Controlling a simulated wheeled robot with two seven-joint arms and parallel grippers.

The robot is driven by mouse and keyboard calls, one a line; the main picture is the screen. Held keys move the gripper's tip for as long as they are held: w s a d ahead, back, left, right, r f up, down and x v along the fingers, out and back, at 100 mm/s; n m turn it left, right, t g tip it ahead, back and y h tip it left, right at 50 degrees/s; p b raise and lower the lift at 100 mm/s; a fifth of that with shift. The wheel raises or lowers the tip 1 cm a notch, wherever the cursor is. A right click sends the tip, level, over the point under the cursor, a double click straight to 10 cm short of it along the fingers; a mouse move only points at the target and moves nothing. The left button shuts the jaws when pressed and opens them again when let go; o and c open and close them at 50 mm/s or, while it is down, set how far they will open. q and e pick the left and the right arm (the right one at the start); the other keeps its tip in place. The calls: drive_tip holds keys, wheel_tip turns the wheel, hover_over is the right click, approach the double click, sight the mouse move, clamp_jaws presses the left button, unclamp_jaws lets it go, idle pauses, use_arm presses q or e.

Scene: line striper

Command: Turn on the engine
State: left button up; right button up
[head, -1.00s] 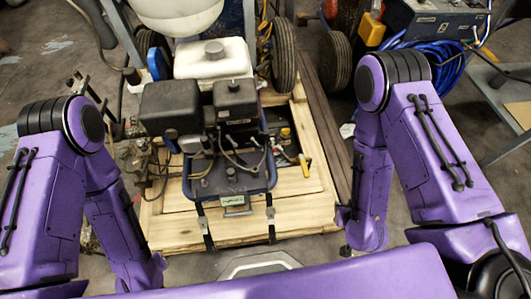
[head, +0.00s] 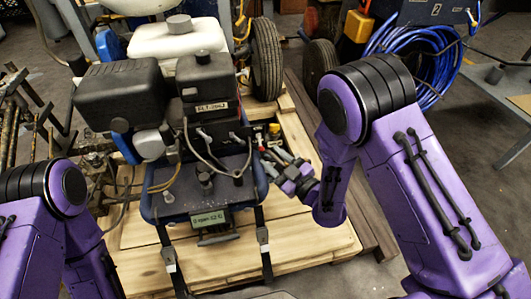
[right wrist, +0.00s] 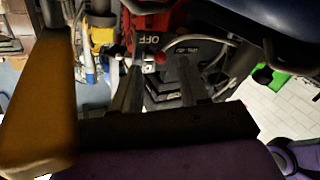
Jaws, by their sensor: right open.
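The engine (head: 205,95) is a dark block with a white tank (head: 180,42), set in a blue frame on a wooden pallet. My right gripper (head: 270,160) is at the engine's right side, its fingers pointing left toward it. In the right wrist view the right gripper (right wrist: 158,88) is open, its two dark fingers apart and nothing held. Beyond them is a red panel (right wrist: 148,22) with a dark switch plate (right wrist: 150,40) lettered OFF. A small red knob (right wrist: 160,58) shows between the fingers; contact cannot be told. My left gripper is outside the frames.
A yellow-orange bar (right wrist: 38,100) stands close at the left in the right wrist view. The wooden pallet (head: 300,235) has bare boards at its front right. Black straps (head: 263,240) run down its front. A wheel (head: 265,60) and coiled blue hose (head: 425,60) lie behind.

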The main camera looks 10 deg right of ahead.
sight(263, 150)
drive_tip(key=x, duration=0.4)
clamp_jaws()
drive_tip(key=shift+s+a+r+p, duration=0.1)
drive_tip(key=shift+r+p, duration=0.05)
drive_tip(key=shift+p, duration=0.25)
drive_tip(key=shift+a+r+m+g+h+p, duration=0.1)
drive_tip(key=shift+r+m+g+h+p, duration=0.4)
drive_tip(key=shift+g+p, duration=2.05)
drive_tip(key=shift+d+r+m+g+h+p, duration=0.1)
drive_tip(key=shift+r+m+g+h+p, duration=0.5)
drive_tip(key=shift+p, duration=4.05)
drive_tip(key=shift+a+r+m+g+p, duration=0.1)
drive_tip(key=shift+r+m+g+p, duration=0.8)
drive_tip(key=shift+p, duration=2.7)
drive_tip(key=shift+g, duration=0.35)
drive_tip(key=shift+c, duration=0.2)
unclamp_jaws()
drive_tip(key=shift+n, duration=0.3)
drive_tip(key=shift+o, duration=0.2)
drive_tip(key=shift+w, duration=0.25)
